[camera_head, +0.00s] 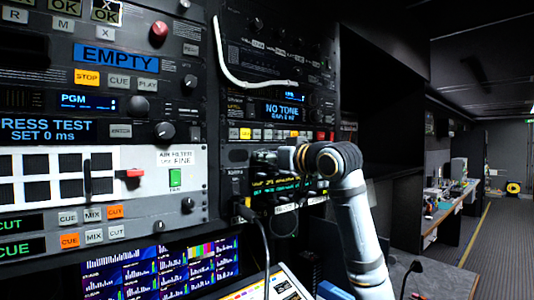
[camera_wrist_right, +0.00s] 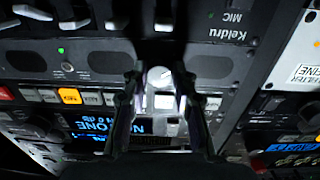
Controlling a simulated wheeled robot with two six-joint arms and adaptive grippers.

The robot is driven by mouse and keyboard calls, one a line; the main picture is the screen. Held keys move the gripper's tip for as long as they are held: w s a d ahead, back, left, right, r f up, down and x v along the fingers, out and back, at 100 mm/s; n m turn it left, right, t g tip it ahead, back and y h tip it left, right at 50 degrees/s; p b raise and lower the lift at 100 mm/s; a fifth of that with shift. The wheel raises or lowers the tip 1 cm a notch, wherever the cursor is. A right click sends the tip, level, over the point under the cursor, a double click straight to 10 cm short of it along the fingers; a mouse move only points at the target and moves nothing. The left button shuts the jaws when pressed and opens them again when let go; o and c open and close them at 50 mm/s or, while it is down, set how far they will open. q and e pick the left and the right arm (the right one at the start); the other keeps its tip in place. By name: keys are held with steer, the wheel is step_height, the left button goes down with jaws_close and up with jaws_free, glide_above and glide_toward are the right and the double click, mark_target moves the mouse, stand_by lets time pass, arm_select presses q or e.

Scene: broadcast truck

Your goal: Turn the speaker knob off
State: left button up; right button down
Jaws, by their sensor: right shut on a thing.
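My right gripper (camera_head: 262,157) reaches the rack panel below the "NO TONE" unit in the head view. In the right wrist view its two dark fingers (camera_wrist_right: 160,84) are closed around a pale round knob (camera_wrist_right: 161,76), one finger on each side. This looks like the speaker knob, on a dark panel strip between speaker-like grilles. In the head view the gripper hides the knob. The knob's exact pointer position cannot be read. My left gripper is not in view.
The "NO TONE" display (camera_head: 283,110) and a row of lit buttons (camera_head: 270,134) sit just above the gripper. A black cable (camera_head: 266,240) hangs below it. A white cable (camera_head: 240,75) droops across the upper rack. The aisle (camera_head: 490,240) at right is open.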

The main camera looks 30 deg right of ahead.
steer(key=shift+f+n+p, duration=0.2)
steer(key=shift+n+p, duration=0.15)
steer(key=shift+n, duration=0.65)
steer(key=c, duration=1.1)
jaws_free()
steer(key=shift+o, duration=0.2)
steer(key=shift+r, duration=0.1)
steer(key=s, duration=0.7)
steer(key=shift+s, duration=0.2)
